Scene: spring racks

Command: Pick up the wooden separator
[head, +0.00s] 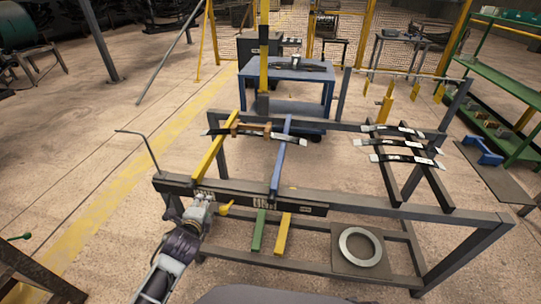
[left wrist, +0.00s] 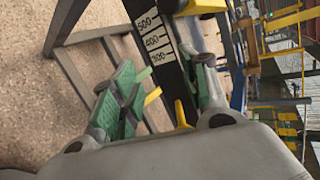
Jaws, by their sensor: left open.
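A brown wooden piece (head: 252,127), which looks like the wooden separator, lies by the dark leaf spring (head: 217,131) across the yellow bar (head: 209,160) and the blue bar (head: 281,155) of the rack. My left gripper (head: 203,206) is at the rack's front beam, well nearer to me than the wooden piece and apart from it. In the left wrist view my left gripper (left wrist: 165,78) is open, its fingers on either side of the black beam with number labels (left wrist: 155,40). My right gripper is not in view.
The dark metal rack (head: 400,210) fills the middle. More leaf springs (head: 395,143) lie on its right side. A metal ring (head: 361,246) sits on a lower plate. A bent rod (head: 145,145) stands up at the left corner. A blue table (head: 288,72) stands behind.

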